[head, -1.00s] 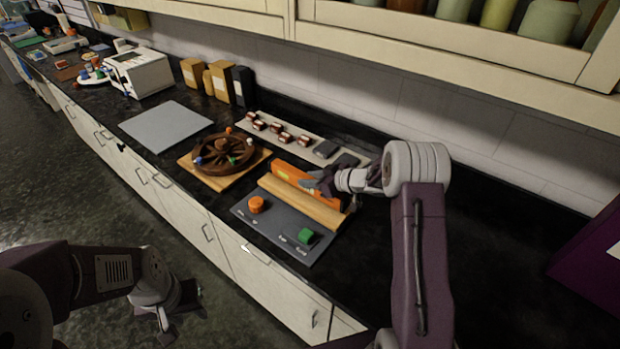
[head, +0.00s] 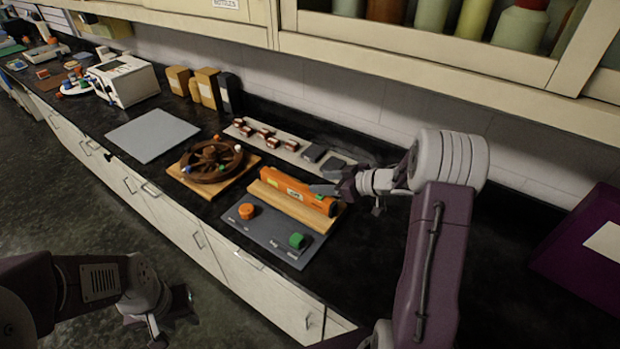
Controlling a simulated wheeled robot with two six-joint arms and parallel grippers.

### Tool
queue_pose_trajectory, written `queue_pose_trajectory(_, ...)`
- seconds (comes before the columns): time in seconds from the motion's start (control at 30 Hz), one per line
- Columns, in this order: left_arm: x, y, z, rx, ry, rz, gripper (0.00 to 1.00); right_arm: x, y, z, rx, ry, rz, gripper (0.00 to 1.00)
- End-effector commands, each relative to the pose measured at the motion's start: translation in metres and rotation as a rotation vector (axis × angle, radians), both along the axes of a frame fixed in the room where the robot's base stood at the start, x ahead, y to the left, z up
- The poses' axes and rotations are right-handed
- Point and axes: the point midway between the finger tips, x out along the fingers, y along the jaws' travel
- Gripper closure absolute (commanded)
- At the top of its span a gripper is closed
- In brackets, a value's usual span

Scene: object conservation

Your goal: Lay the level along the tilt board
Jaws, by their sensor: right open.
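The orange level (head: 297,190) lies lengthwise along the back part of the pale wooden tilt board (head: 287,206), roughly parallel to it. I cannot tell whether it rests flat all along. My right gripper (head: 350,199) is open at the level's right end, with a finger close to it; whether they touch is unclear. A grey panel (head: 262,240) with an orange knob (head: 247,211) and a green block (head: 297,240) lies in front of the board. My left gripper (head: 166,312) hangs low over the floor, away from the counter; its fingers are too dark to read.
A wooden spoked wheel (head: 211,161) on a base stands left of the board. Behind is a pale strip (head: 285,144) with several small dark blocks. A grey plate (head: 152,135) lies further left. A purple box (head: 584,246) stands at the right; the black counter before it is clear.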

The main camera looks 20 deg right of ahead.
Motion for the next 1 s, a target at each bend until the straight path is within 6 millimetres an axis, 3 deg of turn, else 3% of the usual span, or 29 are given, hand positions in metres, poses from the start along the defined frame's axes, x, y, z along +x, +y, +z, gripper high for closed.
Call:
queue_pose_trajectory(0.03, 0.000, 0.000, 0.013, 0.000, -0.001, 0.000, 0.64, -0.004, -0.003, 0.010, 0.000, 0.002, -0.002, 0.49)
queue_pose_trajectory(0.3, 0.000, 0.000, 0.014, 0.000, 0.000, 0.000, 0.64, -0.006, -0.007, 0.009, -0.016, -0.002, -0.023, 0.49)
queue_pose_trajectory(0.4, 0.000, 0.000, 0.014, 0.000, 0.000, 0.000, 0.64, 0.006, -0.011, 0.014, -0.106, 0.007, -0.168, 0.49)
queue_pose_trajectory(0.47, 0.000, 0.000, 0.014, 0.000, 0.000, 0.000, 0.64, 0.001, -0.018, 0.013, -0.184, 0.062, -0.309, 0.49)
queue_pose_trajectory(0.57, 0.000, 0.000, 0.014, 0.000, 0.000, 0.000, 0.64, -0.048, -0.020, -0.002, -0.289, 0.264, -0.522, 0.49)
queue_pose_trajectory(0.7, 0.000, 0.000, 0.014, 0.000, 0.000, 0.000, 0.64, -0.163, 0.013, -0.032, -0.326, 0.649, -0.636, 0.49)
queue_pose_trajectory(0.8, 0.000, 0.000, 0.014, 0.000, 0.000, 0.000, 0.64, -0.219, 0.039, -0.039, -0.310, 0.833, -0.629, 0.49)
queue_pose_trajectory(0.9, 0.000, 0.000, 0.014, 0.000, 0.000, 0.000, 0.64, -0.246, 0.054, -0.041, -0.296, 0.922, -0.617, 0.49)
queue_pose_trajectory(1.0, 0.000, 0.000, 0.014, 0.000, 0.000, 0.000, 0.64, -0.252, 0.057, -0.042, -0.291, 0.944, -0.615, 0.49)
